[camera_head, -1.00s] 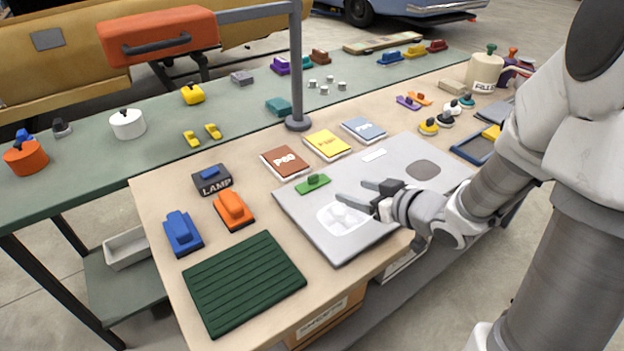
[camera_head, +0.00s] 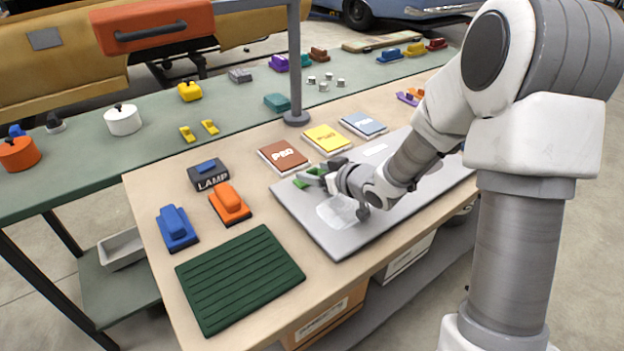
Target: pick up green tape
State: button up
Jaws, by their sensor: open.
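The green tape (camera_head: 300,183), a small flat green piece with a raised middle, lies at the far left corner of the grey panel (camera_head: 290,204). My gripper (camera_head: 310,177) is low over the panel, with its open fingers at the green tape. The fingers and wrist hide part of the tape. I cannot tell whether the fingers touch it.
Brown (camera_head: 283,157), yellow (camera_head: 327,139) and blue (camera_head: 364,124) booklets lie just behind the panel. A black LAMP box (camera_head: 208,175), an orange block (camera_head: 230,203) and a blue block (camera_head: 177,228) stand to the left. A ribbed green mat (camera_head: 240,278) lies in front. A grey post (camera_head: 295,70) rises behind.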

jog(key=shift+w+a, duration=0.1)
jog(key=shift+w, duration=0.05)
grip_shut()
dwell(0.4)
